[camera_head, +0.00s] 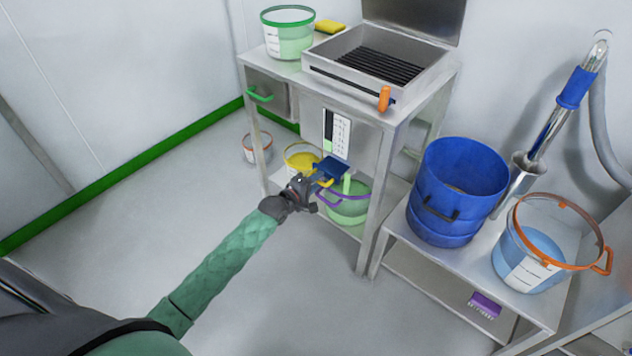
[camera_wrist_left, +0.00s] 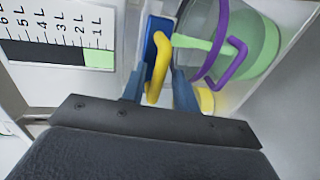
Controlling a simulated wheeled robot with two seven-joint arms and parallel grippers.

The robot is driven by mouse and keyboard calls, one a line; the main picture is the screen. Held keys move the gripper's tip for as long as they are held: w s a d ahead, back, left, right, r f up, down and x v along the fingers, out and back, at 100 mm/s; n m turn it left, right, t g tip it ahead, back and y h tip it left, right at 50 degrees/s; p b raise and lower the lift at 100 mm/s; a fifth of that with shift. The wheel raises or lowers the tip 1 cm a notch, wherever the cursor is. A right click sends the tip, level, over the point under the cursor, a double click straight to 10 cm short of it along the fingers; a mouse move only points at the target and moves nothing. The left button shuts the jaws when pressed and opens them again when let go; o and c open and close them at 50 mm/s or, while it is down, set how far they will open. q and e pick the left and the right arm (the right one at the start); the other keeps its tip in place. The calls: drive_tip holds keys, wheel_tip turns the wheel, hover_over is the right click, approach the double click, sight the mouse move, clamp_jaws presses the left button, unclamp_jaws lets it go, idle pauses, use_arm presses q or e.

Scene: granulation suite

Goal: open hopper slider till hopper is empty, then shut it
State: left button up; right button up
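The steel hopper (camera_head: 338,95) has a level gauge (camera_head: 336,134) on its front; in the left wrist view the gauge's green band (camera_wrist_left: 99,60) ends between the 1 L and 2 L marks. The blue slider (camera_head: 331,168) with a yellow handle (camera_wrist_left: 157,70) is under the hopper. A pale green stream (camera_head: 347,183) runs into the bucket with a purple handle (camera_head: 350,207), which holds green material. My left gripper (camera_head: 318,185) is at the slider, its fingers on either side of the yellow handle. My right gripper is out of view.
A green-rimmed bucket (camera_head: 289,38) and a yellow sponge (camera_head: 330,27) are on top of the stand. A yellow container (camera_head: 300,158) is beside the purple-handled bucket. A blue drum (camera_head: 452,200) and an orange-rimmed bucket (camera_head: 530,262) stand on the right bench. The floor at left is clear.

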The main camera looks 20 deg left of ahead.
use_arm(q)
drive_tip(key=v, duration=0.7)
drive_tip(key=shift+s, duration=0.35)
drive_tip(key=shift+a, duration=0.1)
